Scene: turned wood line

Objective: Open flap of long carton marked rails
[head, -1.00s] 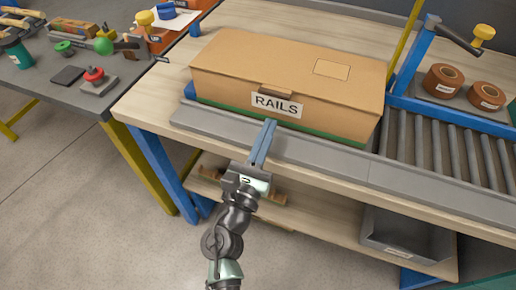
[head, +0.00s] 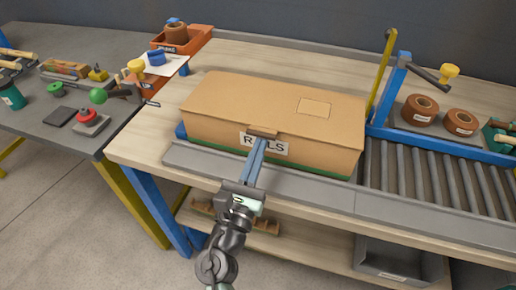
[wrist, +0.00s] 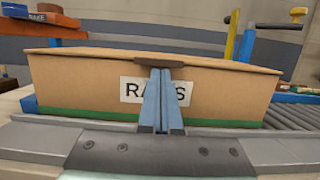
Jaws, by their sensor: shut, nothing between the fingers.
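The long carton (head: 215,128) marked RAILS lies on the workbench, with its top flap (head: 250,97) down flat and closed. In the wrist view the carton (wrist: 70,85) fills the middle. A small brown tab (head: 262,131) sticks out from the flap's front edge above the label (head: 278,148). My gripper (head: 260,142) is shut and empty, its blue fingers pointing up at the front of the carton. In the wrist view the tips (wrist: 160,70) are just under the tab (wrist: 158,60) and hide the middle of the label. I cannot tell whether they touch the tab.
A grey rail (head: 310,188) runs along the bench front. At right are a roller conveyor (head: 430,185), a blue frame with a yellow bar (head: 382,80) and tape rolls (head: 420,109). At left is a grey table (head: 40,100) with tools. Bare wood (head: 150,140) shows left of the carton.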

